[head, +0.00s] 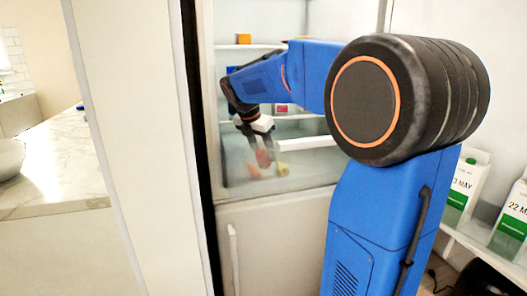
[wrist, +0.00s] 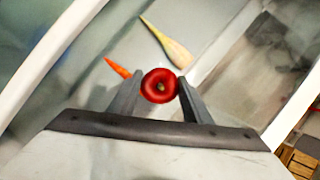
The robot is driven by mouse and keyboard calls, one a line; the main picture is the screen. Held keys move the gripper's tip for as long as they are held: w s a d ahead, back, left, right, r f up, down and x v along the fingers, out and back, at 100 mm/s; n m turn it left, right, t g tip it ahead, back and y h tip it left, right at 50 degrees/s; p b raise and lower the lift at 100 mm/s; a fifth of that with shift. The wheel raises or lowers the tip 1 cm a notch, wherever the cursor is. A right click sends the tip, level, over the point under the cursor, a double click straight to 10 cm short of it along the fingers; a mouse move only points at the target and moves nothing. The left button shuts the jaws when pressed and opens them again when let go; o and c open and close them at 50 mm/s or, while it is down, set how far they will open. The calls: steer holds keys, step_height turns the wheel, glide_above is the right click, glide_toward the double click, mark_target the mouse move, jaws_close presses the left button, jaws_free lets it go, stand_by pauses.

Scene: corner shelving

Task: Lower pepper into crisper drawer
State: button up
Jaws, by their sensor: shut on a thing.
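The red pepper (wrist: 160,86) is held between the two fingers of my gripper (wrist: 153,92), stem end facing the wrist camera. In the head view my gripper (head: 255,142) points down inside the fridge, and the pepper (head: 263,158) shows as a blurred red shape below it. The crisper drawer (head: 312,170) has a clear, hazy front, and the pepper appears behind it. I cannot tell whether the pepper touches the drawer floor. An orange carrot (wrist: 117,67) and a pale, tapered vegetable (wrist: 167,42) lie in the drawer beyond the pepper.
Fridge shelves with small items, including an orange one (head: 243,39), are above the drawer. A light panel (head: 150,130) stands left of the opening. Milk cartons (head: 466,185) stand on a shelf at the right. A marble counter (head: 55,165) is far left.

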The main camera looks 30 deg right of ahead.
steer(key=shift+f, duration=1)
stand_by(0.8)
steer(key=o, duration=1.1)
